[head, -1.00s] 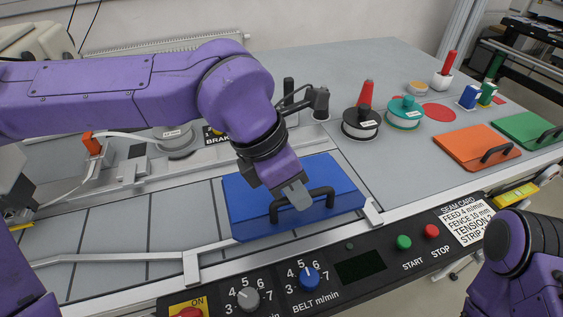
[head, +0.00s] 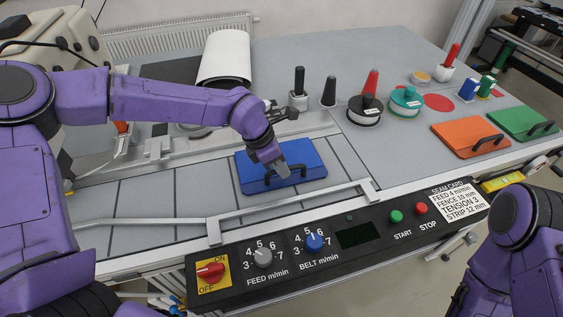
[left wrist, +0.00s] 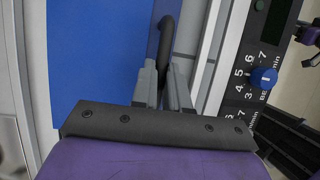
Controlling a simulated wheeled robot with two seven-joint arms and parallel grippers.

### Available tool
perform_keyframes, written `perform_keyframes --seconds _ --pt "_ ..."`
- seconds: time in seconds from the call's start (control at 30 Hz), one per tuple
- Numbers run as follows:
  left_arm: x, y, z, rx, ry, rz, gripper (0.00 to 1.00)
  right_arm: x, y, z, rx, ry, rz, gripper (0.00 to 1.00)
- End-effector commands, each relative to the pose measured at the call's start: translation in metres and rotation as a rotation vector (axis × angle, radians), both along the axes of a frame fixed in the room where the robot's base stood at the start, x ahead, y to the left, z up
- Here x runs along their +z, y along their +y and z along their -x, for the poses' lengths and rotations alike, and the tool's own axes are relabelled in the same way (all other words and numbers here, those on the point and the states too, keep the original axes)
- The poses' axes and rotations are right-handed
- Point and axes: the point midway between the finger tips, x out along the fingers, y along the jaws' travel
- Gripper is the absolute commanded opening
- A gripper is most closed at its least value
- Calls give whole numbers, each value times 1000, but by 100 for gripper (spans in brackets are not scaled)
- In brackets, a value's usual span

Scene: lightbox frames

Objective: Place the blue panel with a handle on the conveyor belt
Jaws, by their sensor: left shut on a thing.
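The blue panel (head: 306,156) is at the right part of the grey conveyor belt (head: 147,199), between the front rail and the back fence. It looks flat and level; whether it touches the belt or hangs just above is hard to tell. My left gripper (head: 277,172) is over the panel's front part, shut on its black handle (head: 298,174). In the left wrist view, the fingers (left wrist: 162,88) close around the handle (left wrist: 166,38), with the blue panel (left wrist: 95,60) on the left. My right arm shows at the lower right, its gripper out of view.
The front rail (head: 300,203) and control panel (head: 362,238) run along the near edge. Orange (head: 462,139) and green (head: 515,122) panels lie at right. The belt's left part is clear.

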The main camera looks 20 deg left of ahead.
Motion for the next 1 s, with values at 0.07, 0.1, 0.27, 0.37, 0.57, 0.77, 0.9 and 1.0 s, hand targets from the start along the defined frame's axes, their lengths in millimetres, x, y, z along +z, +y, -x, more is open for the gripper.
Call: perform_keyframes --seconds 0.07,0.1,0.27,0.37,0.57,0.77,0.9,1.0 --pt "0 0 -1 0 -1 1 0 0 0 0 0 1 -1 43" --pt "0 0 -2 0 -1 1 0 0 0 0 0 1 -1 43" --pt "-2 -1 -1 0 2 1 20 -1 0 0 0 0 0 43" --pt "-2 -1 -1 1 1 1 40 -1 0 0 0 0 0 43" --pt "-1 -1 -1 1 1 2 40 -1 0 0 0 0 0 43" --pt "16 6 0 3 -3 4 40 -5 0 0 0 1 -1 43" --pt "49 20 5 4 -5 4 40 -11 0 0 0 0 0 43" --pt "73 29 9 2 -4 4 40 -15 0 0 0 0 0 43"
